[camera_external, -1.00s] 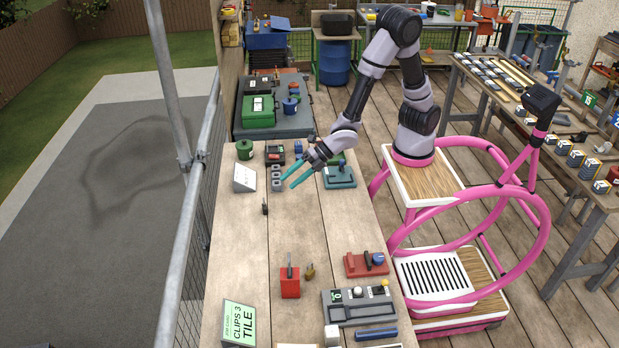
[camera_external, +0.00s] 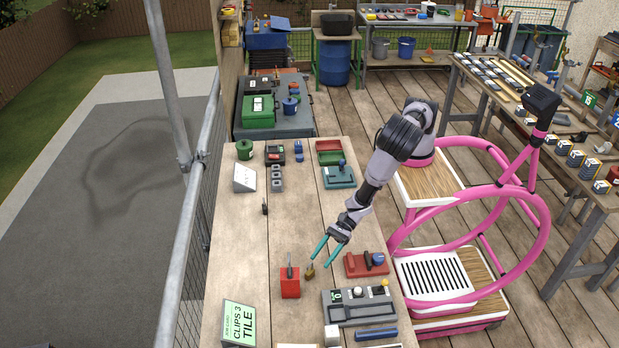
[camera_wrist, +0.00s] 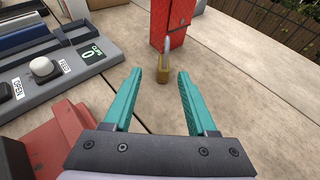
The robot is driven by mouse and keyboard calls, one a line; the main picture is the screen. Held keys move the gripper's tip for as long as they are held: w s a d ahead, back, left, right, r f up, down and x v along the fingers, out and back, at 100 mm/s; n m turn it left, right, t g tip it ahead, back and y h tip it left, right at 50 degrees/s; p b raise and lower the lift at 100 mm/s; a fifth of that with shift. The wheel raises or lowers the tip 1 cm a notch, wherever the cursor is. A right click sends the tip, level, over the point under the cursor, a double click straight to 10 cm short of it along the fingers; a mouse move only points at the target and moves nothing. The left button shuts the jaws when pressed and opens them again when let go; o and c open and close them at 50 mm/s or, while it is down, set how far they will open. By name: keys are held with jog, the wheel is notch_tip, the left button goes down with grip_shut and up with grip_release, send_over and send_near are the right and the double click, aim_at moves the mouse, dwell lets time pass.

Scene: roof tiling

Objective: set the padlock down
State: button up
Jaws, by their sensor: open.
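My gripper (camera_external: 320,256), with two teal fingers, is open and reaches down toward the padlock from the upper right. In the wrist view my gripper (camera_wrist: 159,75) has its fingers spread wide with nothing between them but bare table. Whether a finger touches the padlock cannot be told.
A grey panel with buttons and a display (camera_external: 357,308) stands nearer the front. A green-and-white card sign (camera_external: 239,323) stands front left. The table's middle is mostly clear.

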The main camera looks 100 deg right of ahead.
aim_at(313, 268)
jog(key=x, duration=0.7)
jog(key=shift+w+d+f, duration=0.15)
jog(key=shift+w+d, duration=0.05)
jog(key=shift+d, duration=0.05)
grip_shut()
